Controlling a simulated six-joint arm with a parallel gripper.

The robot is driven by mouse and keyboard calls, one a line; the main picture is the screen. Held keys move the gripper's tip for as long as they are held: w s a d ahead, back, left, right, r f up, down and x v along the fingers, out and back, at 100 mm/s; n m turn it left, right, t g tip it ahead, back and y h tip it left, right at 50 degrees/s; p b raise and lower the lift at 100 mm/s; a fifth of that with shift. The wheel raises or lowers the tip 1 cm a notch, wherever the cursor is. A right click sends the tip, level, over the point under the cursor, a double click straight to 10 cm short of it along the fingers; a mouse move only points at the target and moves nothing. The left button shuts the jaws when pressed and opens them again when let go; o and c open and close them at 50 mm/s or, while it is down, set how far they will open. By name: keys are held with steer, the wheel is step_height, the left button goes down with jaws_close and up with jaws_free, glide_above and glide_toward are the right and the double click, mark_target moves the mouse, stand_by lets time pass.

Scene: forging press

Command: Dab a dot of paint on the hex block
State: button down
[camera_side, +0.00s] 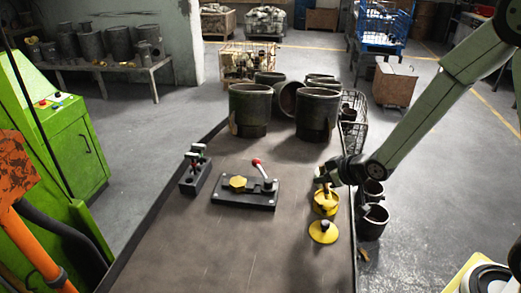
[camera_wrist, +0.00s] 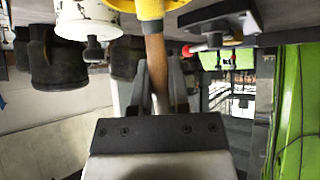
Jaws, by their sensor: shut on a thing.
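In the wrist view the brush (camera_wrist: 155,65) stands between my fingers (camera_wrist: 157,85), with a yellow part beyond the wood. Whether its tip is inside the pot is hidden. The yellow hex block (camera_side: 238,183) sits on a black clamp fixture (camera_side: 245,200) left of my gripper, apart from the brush. It also shows partly in the wrist view (camera_wrist: 230,40).
A red-handled lever (camera_side: 258,165) rises from the fixture. A yellow disc (camera_side: 323,234) with a dark knob lies in front of the pot. A black switch block (camera_side: 194,175) stands left. Several dark cylinders (camera_side: 249,110) fill the table's back. The table's front (camera_side: 235,255) is clear.

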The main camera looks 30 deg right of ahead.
steer(key=shift+r, duration=3.2)
steer(key=shift+w+d+f+h, duration=0.1)
steer(key=shift+w+f+h, duration=0.1)
steer(key=shift+h, duration=0.1)
steer(key=shift+w+d+f+m+h, duration=0.25)
steer(key=shift+d+f+m+h, duration=0.1)
steer(key=shift+m, duration=0.35)
steer(key=w+a+r+m+t, duration=0.2)
steer(key=w+a+r, duration=0.2)
steer(key=w+a, duration=0.3)
steer(key=w+a+r+m+t+y, duration=0.1)
steer(key=w+a+r+t, duration=0.2)
steer(key=w+a, duration=0.4)
steer(key=a+r, duration=0.1)
steer(key=a, duration=0.2)
steer(key=shift+m, duration=0.4)
